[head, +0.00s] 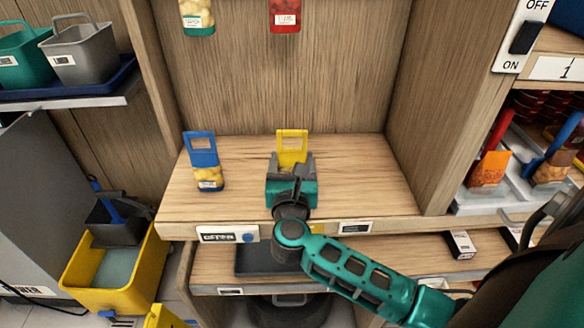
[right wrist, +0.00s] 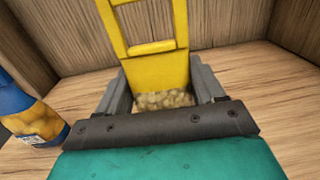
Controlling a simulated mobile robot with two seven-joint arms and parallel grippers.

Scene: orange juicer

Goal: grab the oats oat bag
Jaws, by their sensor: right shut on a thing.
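A yellow bag with a handle loop (head: 292,147) stands upright on the wooden shelf. In the right wrist view the yellow bag (right wrist: 158,72) shows pale oat-like contents in its lower window. My right gripper (head: 291,168) reaches in from the front and is shut on the bag; its two grey fingers sit on either side of the bag's lower part in the right wrist view (right wrist: 163,90). The gripper body hides the lower bag in the head view. My left gripper is not in view.
A blue bag (head: 203,160) stands on the shelf to the left; its edge also shows in the right wrist view (right wrist: 30,112). Two bags hang above, one green-based (head: 197,16), one red (head: 285,15). Side walls bound the shelf. Its right part is clear.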

